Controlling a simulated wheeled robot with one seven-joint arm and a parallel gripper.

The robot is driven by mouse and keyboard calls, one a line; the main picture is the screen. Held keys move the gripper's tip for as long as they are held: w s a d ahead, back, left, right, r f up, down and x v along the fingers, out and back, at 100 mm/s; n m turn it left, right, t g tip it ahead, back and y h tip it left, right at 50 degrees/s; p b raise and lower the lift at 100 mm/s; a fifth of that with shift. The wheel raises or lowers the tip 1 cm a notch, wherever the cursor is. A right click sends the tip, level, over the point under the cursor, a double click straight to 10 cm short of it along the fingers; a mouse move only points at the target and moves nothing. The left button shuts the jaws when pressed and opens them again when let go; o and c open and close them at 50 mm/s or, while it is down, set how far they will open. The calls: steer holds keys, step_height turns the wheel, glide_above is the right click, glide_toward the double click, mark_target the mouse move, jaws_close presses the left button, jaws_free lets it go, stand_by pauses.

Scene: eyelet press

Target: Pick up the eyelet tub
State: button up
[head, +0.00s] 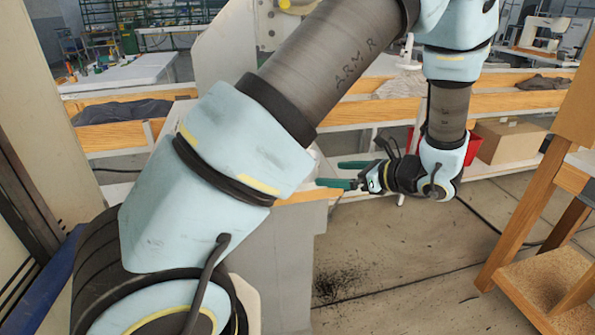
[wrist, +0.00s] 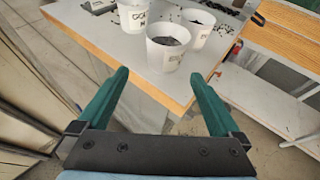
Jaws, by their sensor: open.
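Several white tubs stand on a grey bench top (wrist: 115,38) in the wrist view. The nearest tub (wrist: 165,58) holds dark small pieces and has a label too blurred to read. Another tub (wrist: 132,17) stands behind it to the left and a third tub (wrist: 190,40) behind it to the right. I cannot tell which is the eyelet tub. My gripper (wrist: 158,76) is open and empty, its two green fingers apart, short of the bench's wooden edge and the nearest tub. In the head view my gripper (head: 337,174) points left; my arm hides the tubs.
Dark bits lie scattered on the bench top around the tubs. A wooden stand (head: 545,225) is at the right in the head view. A cardboard box (head: 508,140) and a red bin (head: 472,148) sit behind my gripper.

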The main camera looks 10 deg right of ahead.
mark_target(316, 169)
steer(key=shift+m+t, duration=0.3)
steer(key=x, duration=0.2)
steer(key=p+x, duration=0.1)
steer(key=x, duration=0.2)
steer(key=shift+w+d, duration=0.1)
steer(key=shift+w, duration=0.25)
steer(key=p+x, duration=0.2)
steer(key=x, duration=0.2)
steer(key=shift+w+a+r+p, duration=0.15)
steer(key=shift+a+p, duration=0.1)
steer(key=shift+p, duration=0.15)
steer(key=shift+w+a+f, duration=0.25)
steer(key=shift+f, duration=0.05)
steer(key=c, duration=1.3)
steer(key=shift+o, duration=0.2)
steer(key=shift+r, duration=0.1)
